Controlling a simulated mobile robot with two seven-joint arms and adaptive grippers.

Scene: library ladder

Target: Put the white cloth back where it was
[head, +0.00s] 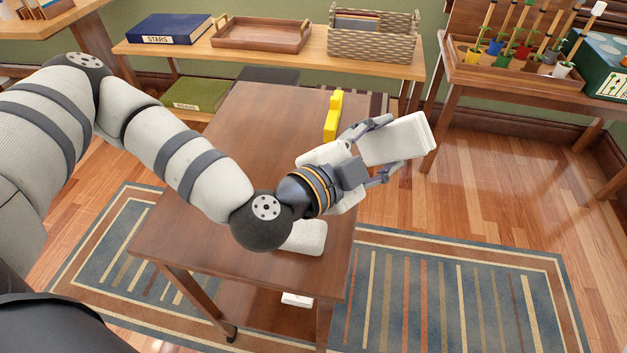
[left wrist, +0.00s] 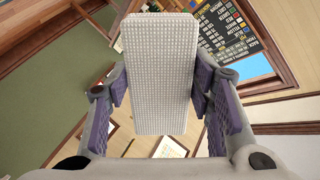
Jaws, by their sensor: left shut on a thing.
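A white, thick, textured folded cloth (head: 400,138) is held in my left gripper (head: 380,150), up above the right side of the brown table (head: 240,130). In the left wrist view the cloth (left wrist: 158,65) stands lengthwise between the purple finger pads of the gripper (left wrist: 160,95). A second white folded piece (head: 305,238) lies near the table's front right edge, partly hidden by my left wrist. A small white item (head: 297,299) shows low down under the table, too little seen to name. My right gripper is not in view.
A yellow object (head: 332,117) stands on the table near its right edge. Behind are a shelf with a blue book (head: 172,28), a wooden tray (head: 262,32) and a basket (head: 373,45). The table's far middle is clear.

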